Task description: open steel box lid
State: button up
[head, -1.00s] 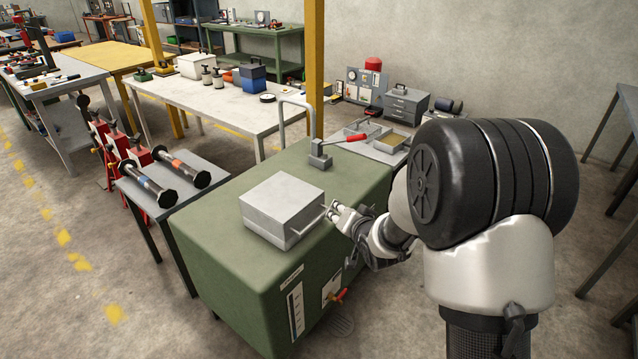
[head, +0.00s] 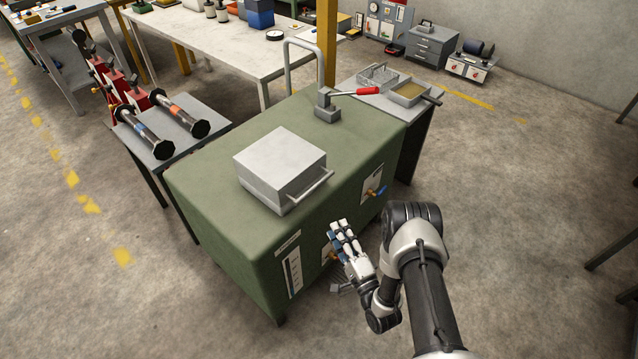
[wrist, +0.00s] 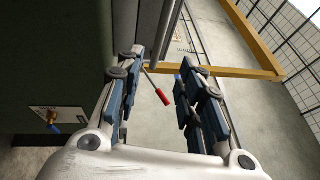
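The steel box (head: 268,180) sits on the green cabinet (head: 215,195) in the head view, with its lid (head: 281,152) closed. A bar handle (head: 313,187) sticks out from its front right side. My gripper (head: 341,230) is in front of the cabinet, below and to the right of the handle, apart from it. In the wrist view my gripper (wrist: 155,85) has its fingers spread, with nothing held between them. A grey bar (wrist: 173,30) shows beyond the fingertips there; it looks like the handle.
A red-handled lever tool (head: 335,105) stands at the cabinet's far end. A valve with a blue handle (head: 375,191) is on the cabinet front. A side table (head: 190,138) holds two black rollers on the left. Open floor (head: 510,220) lies to the right.

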aim_at(315, 186)
jog(key=b+x, duration=0.6)
jog(key=x, duration=1.1)
jog(key=shift+a+r, duration=0.1)
jog(key=shift+r, duration=0.05)
jog(key=shift+c, duration=0.5)
grip_shut()
